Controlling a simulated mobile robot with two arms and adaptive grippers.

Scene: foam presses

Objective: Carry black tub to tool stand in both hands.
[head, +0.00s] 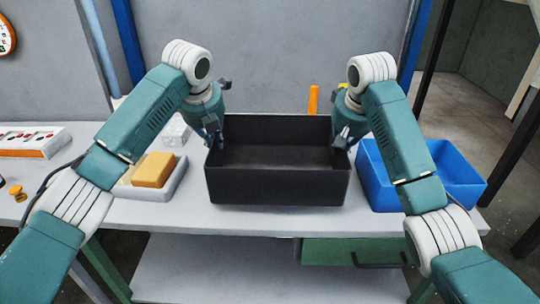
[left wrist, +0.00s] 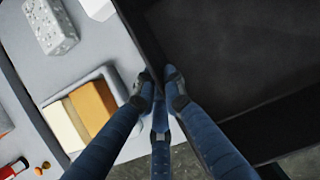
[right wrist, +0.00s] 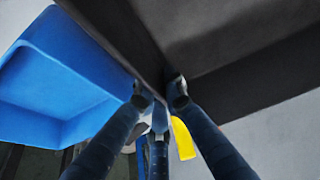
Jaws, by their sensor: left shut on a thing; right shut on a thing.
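The black tub (head: 278,187) is upright between my two arms in the head view, at the front of the grey table, and looks empty. Whether it touches the table I cannot tell. My left gripper (head: 215,138) is shut on its left wall; the left wrist view shows the fingers (left wrist: 160,88) on either side of the tub wall (left wrist: 143,40). My right gripper (head: 342,142) is shut on its right wall; the right wrist view shows its fingers (right wrist: 160,92) pinching the tub wall (right wrist: 140,50). I cannot make out the tool stand for certain.
A blue bin (head: 385,185) stands right of the tub, close beside it. A shallow tray (head: 168,188) with a yellow-orange block (head: 153,170) lies to the left. A white box (head: 35,143) is further left. An orange upright piece (head: 313,100) shows behind the tub. A green drawer (head: 330,252) is below the tabletop.

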